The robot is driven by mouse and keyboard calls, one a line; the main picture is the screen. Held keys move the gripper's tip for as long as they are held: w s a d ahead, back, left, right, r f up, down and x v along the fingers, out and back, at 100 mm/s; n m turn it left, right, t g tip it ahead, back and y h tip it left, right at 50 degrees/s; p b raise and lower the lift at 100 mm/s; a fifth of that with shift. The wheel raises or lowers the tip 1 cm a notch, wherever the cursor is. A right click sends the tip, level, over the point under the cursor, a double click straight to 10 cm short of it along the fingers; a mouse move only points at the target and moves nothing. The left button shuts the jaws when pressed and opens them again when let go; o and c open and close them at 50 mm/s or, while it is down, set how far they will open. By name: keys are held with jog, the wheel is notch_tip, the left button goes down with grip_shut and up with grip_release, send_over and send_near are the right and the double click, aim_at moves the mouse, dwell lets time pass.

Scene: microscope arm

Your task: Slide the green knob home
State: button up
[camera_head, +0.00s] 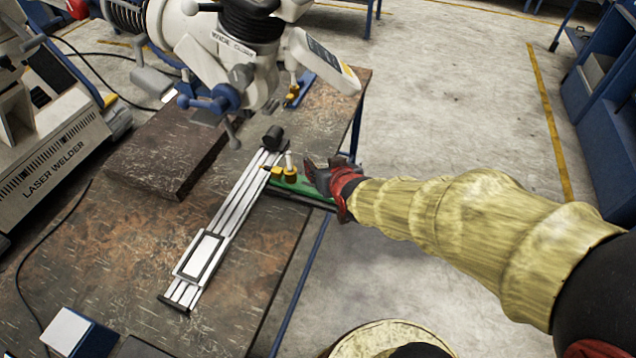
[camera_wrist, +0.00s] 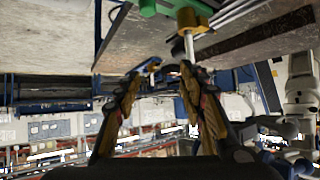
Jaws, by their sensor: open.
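The green part (camera_head: 302,185) lies at the right edge of the table, beside the upper end of a silver rail. It carries brass pieces and an upright pale pin (camera_head: 289,161). I cannot make out a separate green knob. In the wrist view the green part (camera_wrist: 165,6) is cut off by the top edge, with a brass collar (camera_wrist: 190,20) and metal pin (camera_wrist: 189,48) next to it. My gripper (camera_head: 316,170) is open at the right end of the green part. In the wrist view its fingers (camera_wrist: 162,72) are apart, and the pin end appears close to the right fingertip.
The silver rail (camera_head: 232,207) runs diagonally over the brown table (camera_head: 130,250), with a white-framed carriage (camera_head: 200,256) low on it. A dark block (camera_head: 165,150) stands left of the rail. A microscope head (camera_head: 235,60) hangs above. Open floor lies right of the table.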

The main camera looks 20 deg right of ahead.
jog(key=w+f+t, duration=0.1)
jog(key=f, duration=0.2)
jog(key=w+f+t, duration=0.1)
jog(key=f, duration=0.2)
jog(key=w+f+t, duration=0.1)
jog(key=f, duration=0.2)
jog(key=shift+w+d+f+b, duration=0.2)
jog(key=shift+f+b, duration=0.05)
jog(key=shift+b, duration=0.1)
jog(key=f, duration=0.1)
jog(key=s+f+t, duration=0.1)
jog(key=f, duration=0.1)
jog(key=shift+s+d+t+h, duration=0.15)
jog(key=shift+s+t+h, duration=0.2)
jog(key=shift+t+h, duration=0.05)
jog(key=s+f+t, duration=0.1)
jog(key=s+f, duration=0.1)
jog(key=s, duration=0.1)
jog(key=shift+s+d+t, duration=0.1)
jog(key=shift+d+t, duration=0.05)
jog(key=shift+t, duration=0.25)
jog(key=shift+w+d+b, duration=0.2)
jog(key=shift+w+b, duration=0.95)
jog(key=shift+w, duration=2.65)
jog(key=shift+c, duration=0.8)
grip_shut()
